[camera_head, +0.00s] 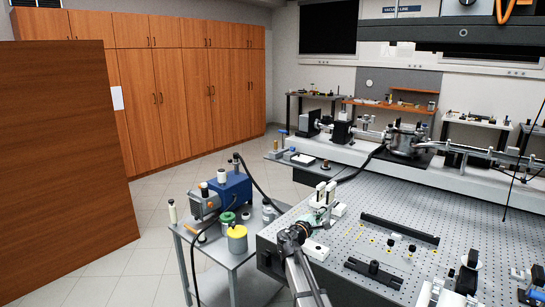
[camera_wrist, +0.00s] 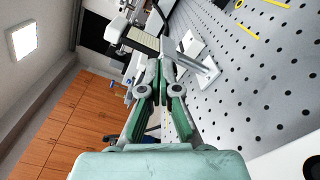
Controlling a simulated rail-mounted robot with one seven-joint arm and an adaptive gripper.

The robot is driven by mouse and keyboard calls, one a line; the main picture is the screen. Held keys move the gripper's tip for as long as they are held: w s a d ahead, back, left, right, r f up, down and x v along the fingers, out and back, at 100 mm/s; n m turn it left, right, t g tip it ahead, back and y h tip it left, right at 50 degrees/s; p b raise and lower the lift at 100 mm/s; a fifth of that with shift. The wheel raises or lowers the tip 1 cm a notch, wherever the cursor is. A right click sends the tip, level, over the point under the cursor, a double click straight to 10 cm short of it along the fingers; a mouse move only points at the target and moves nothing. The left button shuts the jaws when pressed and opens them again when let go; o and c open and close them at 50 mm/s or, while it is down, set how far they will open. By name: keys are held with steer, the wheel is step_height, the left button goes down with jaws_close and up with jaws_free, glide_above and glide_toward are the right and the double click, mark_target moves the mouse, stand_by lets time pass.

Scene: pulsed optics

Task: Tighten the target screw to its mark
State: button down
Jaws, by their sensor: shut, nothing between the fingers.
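My gripper (camera_wrist: 161,68) shows in the wrist view with its green fingers closed together and nothing between them. In the head view its wrist (camera_head: 296,232) is over the front-left edge of the perforated optical table (camera_head: 285,222). A pale optics mount with upright posts (camera_head: 325,196) stands just beyond it. In the wrist view a grey metal bracket (camera_wrist: 203,72) lies close beside the fingertips; I cannot tell whether they touch. I cannot make out which screw is the target, nor its mark. Small yellow pieces (camera_head: 372,241) lie on the table to the right.
Black rails (camera_head: 400,228) and (camera_head: 374,272) lie on the table, with small black-topped parts (camera_head: 391,242) between them. More mounts (camera_head: 466,275) stand at front right.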

steer(key=shift+b+x, duration=0.7)
steer(key=shift+x, duration=1.05)
steer(key=shift+w+a+f+b, duration=0.1)
steer(key=shift+a+f+b, duration=0.1)
steer(key=shift+b, duration=0.1)
steer(key=shift+s+d+f+b, duration=0.25)
steer(key=shift+f+b, duration=0.25)
steer(key=shift+b, duration=1.3)
steer(key=shift+s+d+r, duration=0.1)
steer(key=shift+d+r, duration=0.1)
steer(key=shift+d, duration=0.05)
steer(key=shift+s, duration=0.1)
steer(key=b+v, duration=0.1)
steer(key=v, duration=0.4)
steer(key=shift+s+a, duration=0.2)
steer(key=shift+s, duration=0.15)
